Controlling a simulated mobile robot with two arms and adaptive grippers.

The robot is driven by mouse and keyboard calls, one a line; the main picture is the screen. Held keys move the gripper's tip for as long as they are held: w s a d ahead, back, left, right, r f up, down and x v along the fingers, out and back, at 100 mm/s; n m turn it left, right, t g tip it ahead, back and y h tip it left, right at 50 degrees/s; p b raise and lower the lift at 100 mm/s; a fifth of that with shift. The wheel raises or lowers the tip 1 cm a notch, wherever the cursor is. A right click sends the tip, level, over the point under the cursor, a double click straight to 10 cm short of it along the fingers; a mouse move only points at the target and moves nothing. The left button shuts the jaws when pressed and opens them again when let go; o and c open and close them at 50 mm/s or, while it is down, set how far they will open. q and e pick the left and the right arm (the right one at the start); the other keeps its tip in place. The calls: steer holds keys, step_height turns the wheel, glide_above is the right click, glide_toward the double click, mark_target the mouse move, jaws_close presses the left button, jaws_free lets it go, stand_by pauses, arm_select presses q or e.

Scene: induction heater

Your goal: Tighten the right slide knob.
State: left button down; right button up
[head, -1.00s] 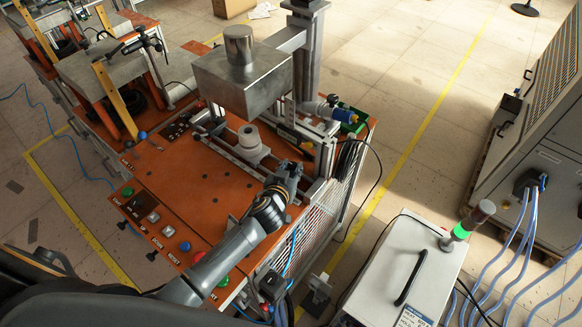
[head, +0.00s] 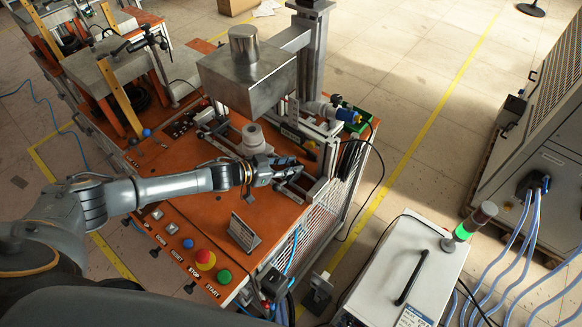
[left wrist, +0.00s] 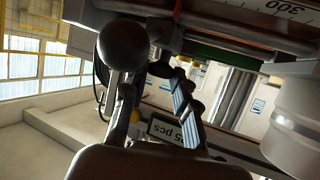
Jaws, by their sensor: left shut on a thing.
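My left gripper (head: 286,170) is at the front end of the slide rails, on the right part of the orange machine table (head: 190,190). Its fingers are closed in around a small dark part there, which I take to be the right slide knob; in the head view the fingers hide it. In the left wrist view the two fingers of the left gripper (left wrist: 155,75) reach forward, and a dark round ball (left wrist: 122,45) shows at the tip of the left finger. Whether this ball is the gripped part is unclear. My right gripper is not in view.
A metal box (head: 248,75) hangs above the slide. A white cylinder (head: 252,138) stands close behind the gripper. A small sign (head: 243,232) and a red stop button (head: 204,260) are at the front.

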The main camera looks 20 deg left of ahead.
arm_select(q)
steer(key=shift+w+a+f+m+g+h+b, duration=0.1)
steer(key=shift+w+a+m+g+h+b, duration=0.05)
steer(key=shift+m+g+h+b, duration=0.25)
steer(key=shift+w+a+m+g+h+b, duration=0.1)
steer(key=shift+w+m+g+h+b, duration=0.15)
steer(key=shift+m, duration=0.25)
steer(key=m+g+h+b, duration=0.1)
steer(key=m+g+b, duration=0.1)
steer(key=b, duration=0.1)
steer(key=m+g+h+b, duration=0.1)
steer(key=m+g+b, duration=0.1)
steer(key=b, duration=0.1)
steer(key=shift+w+f+g+h, duration=0.15)
steer(key=shift+g+h, duration=0.1)
steer(key=shift+g, duration=0.1)
steer(key=shift+r+m+g+h+b, duration=0.3)
steer(key=shift+m+g+b, duration=0.55)
steer(key=shift+b, duration=0.25)
steer(key=c, duration=1.1)
jaws_free()
steer(key=shift+o, duration=0.2)
steer(key=v, duration=1.1)
steer(key=shift+a+r, duration=0.2)
steer(key=shift+a, duration=0.15)
